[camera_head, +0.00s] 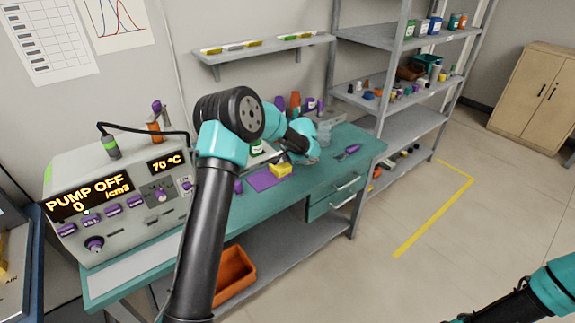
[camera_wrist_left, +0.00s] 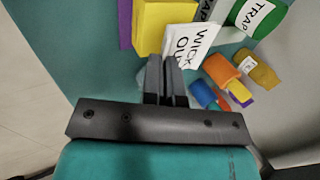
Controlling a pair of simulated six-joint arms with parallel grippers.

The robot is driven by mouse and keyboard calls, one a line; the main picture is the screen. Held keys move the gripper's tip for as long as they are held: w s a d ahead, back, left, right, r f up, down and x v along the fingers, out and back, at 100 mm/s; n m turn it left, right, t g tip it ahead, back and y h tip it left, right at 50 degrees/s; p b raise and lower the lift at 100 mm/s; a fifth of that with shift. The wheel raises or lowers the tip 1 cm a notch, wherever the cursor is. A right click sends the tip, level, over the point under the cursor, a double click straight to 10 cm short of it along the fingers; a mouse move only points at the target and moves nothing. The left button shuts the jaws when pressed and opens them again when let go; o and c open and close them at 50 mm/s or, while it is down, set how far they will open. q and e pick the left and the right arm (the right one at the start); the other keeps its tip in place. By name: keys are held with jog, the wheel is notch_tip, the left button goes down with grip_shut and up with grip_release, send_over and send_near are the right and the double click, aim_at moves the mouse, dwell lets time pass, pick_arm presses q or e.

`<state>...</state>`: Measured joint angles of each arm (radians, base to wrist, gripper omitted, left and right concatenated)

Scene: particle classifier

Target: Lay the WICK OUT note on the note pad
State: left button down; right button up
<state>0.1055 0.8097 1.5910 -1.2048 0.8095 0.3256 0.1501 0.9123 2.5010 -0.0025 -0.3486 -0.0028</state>
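The white WICK OUT note (camera_wrist_left: 193,44) shows in the left wrist view, tilted, with its lower edge at my fingertips. My left gripper (camera_wrist_left: 163,62) has its fingers close together and looks shut on that edge. In the head view my left gripper (camera_head: 292,152) is over the bench, partly hidden by its own arm. A flat purple pad (camera_head: 262,181), which looks like the note pad, lies on the bench beside a yellow block (camera_head: 281,170). Both also show in the wrist view, the purple pad (camera_wrist_left: 124,24) left of the yellow block (camera_wrist_left: 163,24). My right gripper is out of view.
The console (camera_head: 120,195) reads PUMP OFF and stands left on the teal bench (camera_head: 330,170). Bare bench lies near the right front edge.

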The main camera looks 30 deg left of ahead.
aim_at(285, 168)
pick_arm(q)
jog(key=shift+w+f, duration=0.15)
jog(key=shift+f, duration=1.65)
jog(key=c, duration=1.8)
grip_release()
jog(key=shift+f, duration=0.15)
jog(key=o, duration=0.4)
jog(key=shift+r, duration=0.2)
jog(key=v, duration=1.2)
jog(key=shift+f, duration=0.1)
